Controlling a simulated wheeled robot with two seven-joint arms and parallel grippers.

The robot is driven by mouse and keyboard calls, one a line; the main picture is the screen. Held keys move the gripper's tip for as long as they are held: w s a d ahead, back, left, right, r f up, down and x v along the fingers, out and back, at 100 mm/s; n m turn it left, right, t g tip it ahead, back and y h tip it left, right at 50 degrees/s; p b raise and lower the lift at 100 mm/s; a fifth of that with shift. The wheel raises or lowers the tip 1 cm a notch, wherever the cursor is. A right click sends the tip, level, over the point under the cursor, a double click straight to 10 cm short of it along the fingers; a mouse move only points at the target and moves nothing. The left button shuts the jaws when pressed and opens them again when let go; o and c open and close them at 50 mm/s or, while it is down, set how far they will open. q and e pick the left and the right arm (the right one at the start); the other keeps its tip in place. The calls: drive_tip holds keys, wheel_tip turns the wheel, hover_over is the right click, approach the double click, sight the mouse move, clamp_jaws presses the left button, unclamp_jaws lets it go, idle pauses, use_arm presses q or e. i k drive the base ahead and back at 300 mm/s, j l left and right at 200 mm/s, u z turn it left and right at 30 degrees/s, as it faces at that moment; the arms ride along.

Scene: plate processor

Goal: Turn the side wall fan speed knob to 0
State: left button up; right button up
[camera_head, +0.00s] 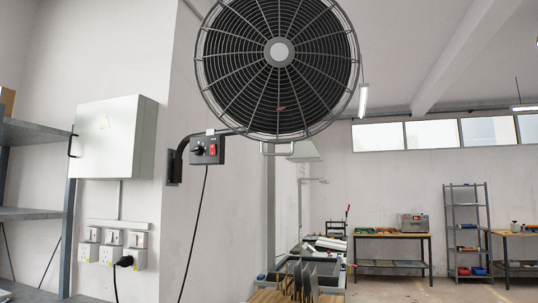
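The wall fan (279,53) is a large round fan in a wire guard, at the top middle of the head view. A bent dark arm holds it to the side wall. Its small dark control box (207,150) sits on that arm, left of and below the fan. The knob's setting is too small to read. Neither of my grippers shows in the head view.
A grey electrical cabinet (115,137) hangs on the wall at left, with sockets and a black plug (125,261) below. A metal shelf (30,214) stands at the left edge. A rack of dark plates (304,279) is at the bottom middle. Open floor (400,289) lies at right.

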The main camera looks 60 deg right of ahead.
sight(197, 150)
drive_tip(key=z, duration=1.35)
drive_tip(key=i+l, duration=0.2)
drive_tip(key=i, duration=0.2)
drive_tip(key=i+l+u, duration=0.1)
drive_tip(key=i, duration=0.3)
drive_tip(key=l, duration=0.1)
